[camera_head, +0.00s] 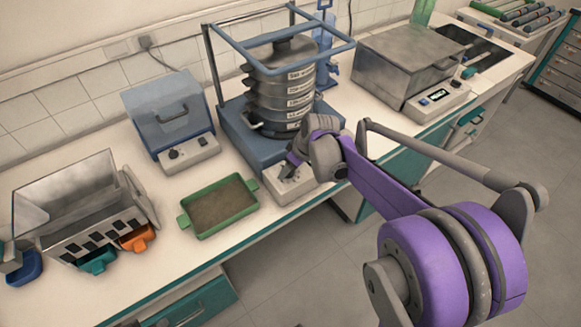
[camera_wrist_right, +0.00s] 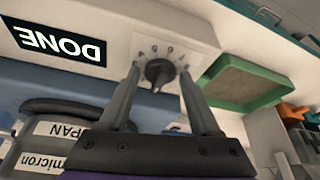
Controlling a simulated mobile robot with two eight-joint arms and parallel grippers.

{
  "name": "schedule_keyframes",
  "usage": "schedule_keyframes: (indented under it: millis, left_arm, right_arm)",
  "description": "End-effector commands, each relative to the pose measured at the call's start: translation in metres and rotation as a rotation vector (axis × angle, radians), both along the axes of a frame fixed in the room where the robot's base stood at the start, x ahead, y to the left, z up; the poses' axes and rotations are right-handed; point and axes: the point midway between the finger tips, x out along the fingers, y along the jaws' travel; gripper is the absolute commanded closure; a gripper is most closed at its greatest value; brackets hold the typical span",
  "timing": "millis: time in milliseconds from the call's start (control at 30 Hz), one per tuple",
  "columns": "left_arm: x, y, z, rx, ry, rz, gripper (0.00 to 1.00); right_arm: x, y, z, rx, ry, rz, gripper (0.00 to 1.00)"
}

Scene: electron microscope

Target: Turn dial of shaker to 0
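The shaker (camera_head: 240,135) is a blue base with a frame around a stack of metal sieves (camera_head: 283,85). Its pale control panel (camera_head: 283,190) faces the front edge of the bench. In the right wrist view the dark round dial (camera_wrist_right: 159,72) sits on this panel among small marks, too small to read. A black display (camera_wrist_right: 58,42) beside it reads "DONE", upside down. My right gripper (camera_head: 290,168) is at the panel. In the wrist view its open fingers (camera_wrist_right: 159,76) stand on either side of the dial, with gaps visible. My left gripper is not in view.
A green tray (camera_head: 183,222) stands left of the panel, near the bench edge. A grey bin box (camera_head: 95,226) with orange and teal scoops is further left. A blue-lidded device (camera_head: 190,150) is behind the tray. A lidded metal box (camera_head: 385,75) stands to the right.

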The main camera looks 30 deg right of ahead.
Motion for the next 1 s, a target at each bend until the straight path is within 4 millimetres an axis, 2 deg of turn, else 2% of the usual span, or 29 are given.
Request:
schedule_keyframes:
  millis: [33,100,367,467,800,1000]
  left_arm:
    - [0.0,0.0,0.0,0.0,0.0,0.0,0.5]
    - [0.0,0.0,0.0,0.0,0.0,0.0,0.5]
    - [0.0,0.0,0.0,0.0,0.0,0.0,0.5]
    - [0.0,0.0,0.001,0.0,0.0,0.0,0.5]
    - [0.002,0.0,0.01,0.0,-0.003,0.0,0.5]
    - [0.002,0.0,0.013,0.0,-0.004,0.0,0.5]
  right_arm:
    - [0.0,0.0,0.0,0.0,0.0,0.0,0.26]
    - [0.0,0.0,0.0,0.0,0.0,-0.001,0.19]
    - [0.0,0.0,0.001,0.0,0.0,-0.001,0.19]
    - [-0.003,-0.001,0.007,0.001,-0.001,-0.002,0.19]
    - [-0.026,-0.009,0.067,0.001,0.0,-0.003,0.19]
    - [-0.036,-0.012,0.093,0.0,0.0,-0.002,0.19]
